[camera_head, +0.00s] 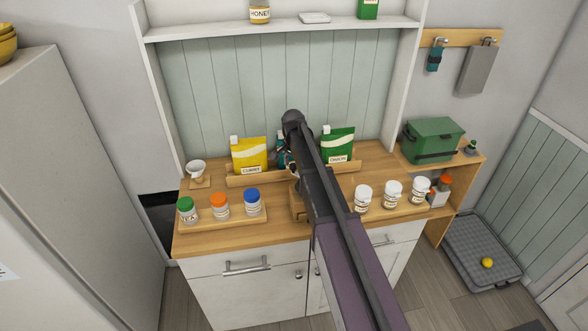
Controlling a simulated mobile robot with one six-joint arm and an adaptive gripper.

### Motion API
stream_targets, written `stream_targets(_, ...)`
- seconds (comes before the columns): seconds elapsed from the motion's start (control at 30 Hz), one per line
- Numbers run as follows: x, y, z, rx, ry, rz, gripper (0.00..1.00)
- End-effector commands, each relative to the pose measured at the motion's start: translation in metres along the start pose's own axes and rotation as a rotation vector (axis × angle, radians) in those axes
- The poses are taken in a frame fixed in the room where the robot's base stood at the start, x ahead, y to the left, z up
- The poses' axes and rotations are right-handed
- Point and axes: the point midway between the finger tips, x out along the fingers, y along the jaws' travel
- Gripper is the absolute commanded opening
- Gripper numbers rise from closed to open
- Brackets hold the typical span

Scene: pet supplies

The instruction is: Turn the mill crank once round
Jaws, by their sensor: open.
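A small wooden box-shaped body (297,205) shows just left of my arm, between the two groups of jars on the counter. It looks like the base of the mill. My arm covers most of it, and I cannot make out the crank. My arm reaches from the lower right over the counter and bends down at its far end. My gripper (293,171) is open and only a small dark part of it shows beside the arm, behind the wooden body. Its fingertips are mostly hidden, and I cannot tell whether it touches anything.
Jars with green, orange and blue lids (220,207) stand left, white-lided jars (393,194) right. A yellow pouch (249,155) and a green pouch (337,146) stand behind on a wooden rack. A white cup (196,168) is at left, a green box (433,140) at right.

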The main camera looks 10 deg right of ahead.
Motion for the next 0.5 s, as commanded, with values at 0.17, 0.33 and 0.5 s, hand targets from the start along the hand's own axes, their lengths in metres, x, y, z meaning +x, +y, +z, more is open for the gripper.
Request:
stream_targets(0.17,0.0018,0.0000,0.0000,0.000,0.000,0.000,0.75)
stream_targets(0.33,0.0015,0.0000,0.0000,0.000,0.000,0.000,0.75)
stream_targets(0.5,0.0015,0.0000,0.0000,0.000,0.000,0.000,0.40)
